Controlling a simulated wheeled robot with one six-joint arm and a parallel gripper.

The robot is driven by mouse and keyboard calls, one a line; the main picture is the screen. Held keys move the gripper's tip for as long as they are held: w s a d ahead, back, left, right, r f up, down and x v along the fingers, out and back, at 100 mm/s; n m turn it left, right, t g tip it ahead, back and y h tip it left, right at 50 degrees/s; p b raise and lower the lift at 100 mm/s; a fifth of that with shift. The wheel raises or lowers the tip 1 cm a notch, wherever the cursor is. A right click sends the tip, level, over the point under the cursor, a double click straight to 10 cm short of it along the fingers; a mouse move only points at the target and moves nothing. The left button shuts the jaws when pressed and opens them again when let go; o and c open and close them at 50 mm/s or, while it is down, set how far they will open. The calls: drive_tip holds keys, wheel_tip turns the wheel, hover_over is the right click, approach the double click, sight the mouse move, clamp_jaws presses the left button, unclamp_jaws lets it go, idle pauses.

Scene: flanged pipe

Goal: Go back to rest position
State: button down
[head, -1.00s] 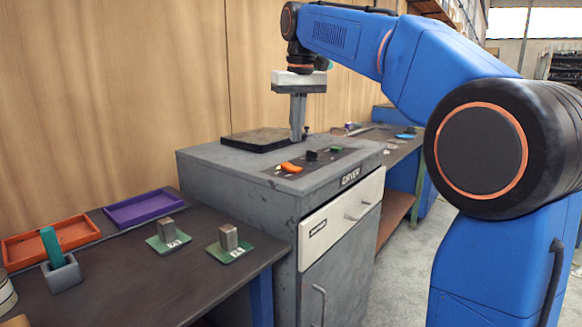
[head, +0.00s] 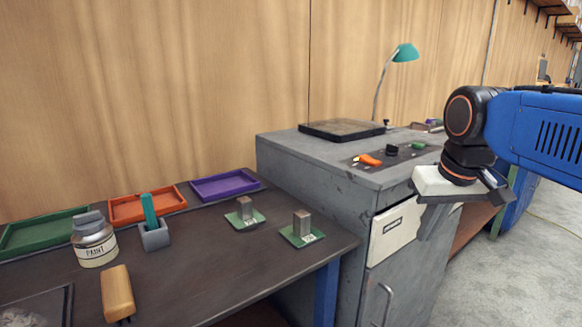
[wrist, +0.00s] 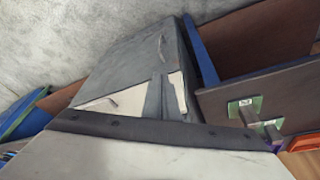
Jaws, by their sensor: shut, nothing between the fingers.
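My gripper (head: 434,222) is at the right in the head view, below my blue arm. Its fingers are together and empty, pointing down in front of the grey dryer cabinet (head: 330,190). It hides part of the white drawer front (head: 392,234). In the wrist view the fingers (wrist: 163,97) show past the pale gripper body, with the cabinet (wrist: 130,65) behind them.
The dark workbench (head: 200,270) at left holds two metal blocks on green plates (head: 302,240), orange (head: 140,207), purple (head: 222,188) and green trays (head: 45,238), and a paint jar (head: 95,245). A green lamp (head: 404,53) stands behind the cabinet. Floor at right is clear.

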drive_tip(key=s+d+f+t, duration=0.1)
drive_tip(key=s+f, duration=1.1)
drive_tip(key=f, duration=0.4)
drive_tip(key=shift+d+f, duration=0.2)
drive_tip(key=shift+d, duration=0.1)
drive_tip(key=shift+s, duration=0.1)
